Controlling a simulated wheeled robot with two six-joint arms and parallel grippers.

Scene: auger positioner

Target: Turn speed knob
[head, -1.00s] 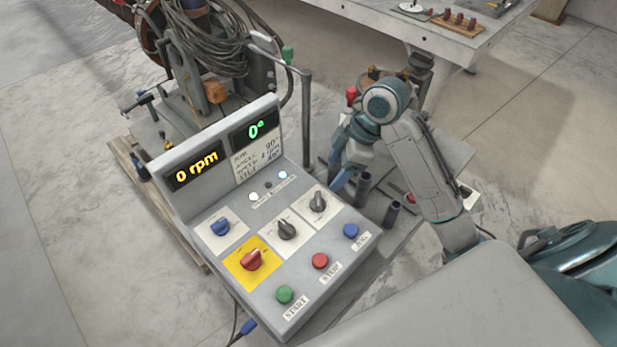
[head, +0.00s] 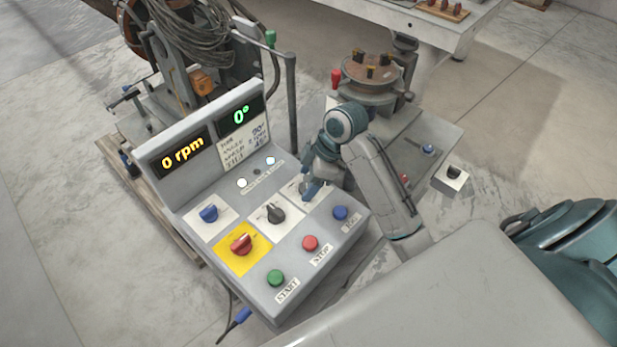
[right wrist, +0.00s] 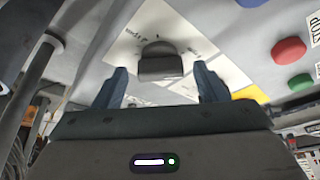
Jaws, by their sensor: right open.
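My right gripper (head: 309,190) is over the upper-right white plate and covers the knob there. In the right wrist view that dark knob (right wrist: 160,62) stands between my open fingertips, with a gap on each side; contact is not visible. The knob labels are too small to read. The display (head: 182,152) reads 0 rpm, the other (head: 241,115) 0°. My left gripper is not in view.
Green start (head: 276,278), red stop (head: 310,243) and blue jog (head: 340,213) buttons line the console's front edge. A round turntable (head: 372,75) stands behind my right arm. A cable-draped machine (head: 185,45) is behind the console. Open floor lies to the left.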

